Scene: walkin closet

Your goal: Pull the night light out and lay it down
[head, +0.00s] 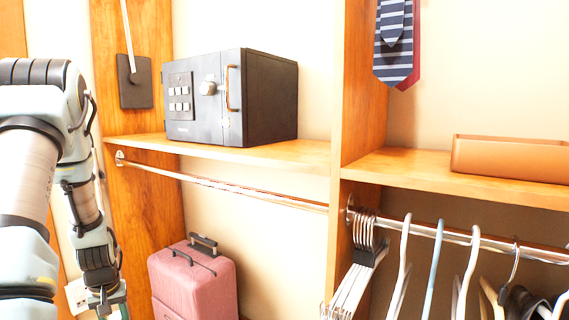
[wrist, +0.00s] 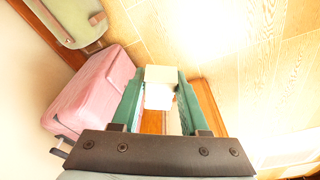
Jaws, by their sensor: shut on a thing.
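The night light (wrist: 160,75) shows in the wrist view as a small cream block with a bright white part below it. My gripper (wrist: 160,88) has its two green fingers on either side of it and is shut on it. Whether its prongs sit in an outlet cannot be seen. In the head view, my gripper (head: 106,305) is at the lower left, cut off by the bottom edge, and the night light cannot be made out there. A whitish plate (head: 75,295) shows beside the gripper, low on the wall; it may be an outlet.
A pink suitcase (head: 193,277) stands right of my gripper; it also shows in the wrist view (wrist: 90,92). A black safe (head: 230,98) sits on the shelf above a metal rail (head: 230,186). Hangers (head: 437,265) hang at right. Wooden floor (wrist: 240,50) looks clear.

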